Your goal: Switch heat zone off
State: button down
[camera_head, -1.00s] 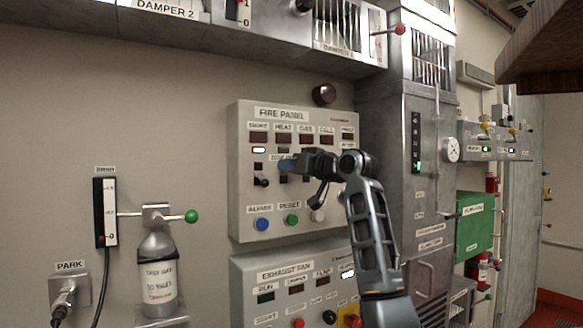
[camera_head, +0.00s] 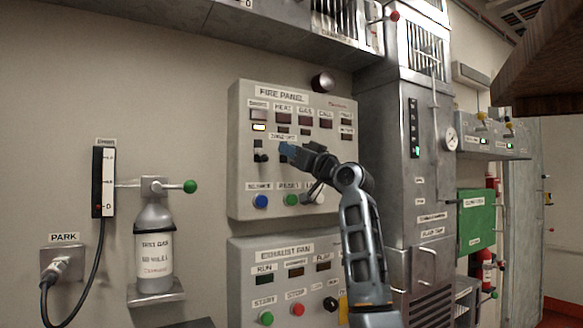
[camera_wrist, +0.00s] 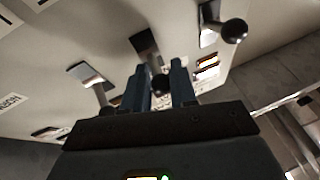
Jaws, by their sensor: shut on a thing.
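The grey fire panel (camera_head: 240,170) is on the wall in the head view, with a column for smoke, heat, gas and a fourth zone. My gripper (camera_head: 290,150) is at the zone-off switch under the HEAT label (camera_head: 283,107). In the wrist view its two blue fingers (camera_wrist: 161,88) are closed around a toggle lever with a dark ball end (camera_wrist: 160,84). The fingers hide that switch in the head view. The smoke switch (camera_head: 260,157) is just left of my gripper; in the wrist view its black-balled lever (camera_wrist: 234,31) is at top right. A small lamp (camera_head: 259,127) under SMOKE is lit.
Blue (camera_head: 261,201) and green (camera_head: 291,199) buttons sit below the switches, close under my wrist. The exhaust fan panel (camera_head: 240,285) is below. A gas bottle (camera_head: 153,250) with a green-knobbed valve stands left. A metal cabinet (camera_head: 430,190) is close right of my arm.

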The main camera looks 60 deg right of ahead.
jog(key=shift+d+f+n+t+b, duration=0.1)
jog(key=shift+f+n+t+b, duration=0.75)
jog(key=shift+b, duration=3.05)
jog(key=shift+d+f+n+t+b, duration=0.1)
jog(key=shift+f+t+b, duration=0.85)
jog(key=shift+b, duration=2.9)
jog(key=r+t+b, duration=0.1)
jog(key=b, duration=0.2)
jog(key=shift+w, duration=0.1)
jog(key=shift+r+n+t+y+b, duration=0.15)
jog(key=shift+n+t+y+b, duration=0.2)
jog(key=shift+t+b, duration=0.4)
jog(key=c, duration=0.9)
grip_release()
jog(key=shift+w+g, duration=0.1)
jog(key=shift+g, duration=0.15)
jog(key=shift+c, duration=0.2)
jog(key=v, duration=0.8)
jog(key=shift+w, duration=0.1)
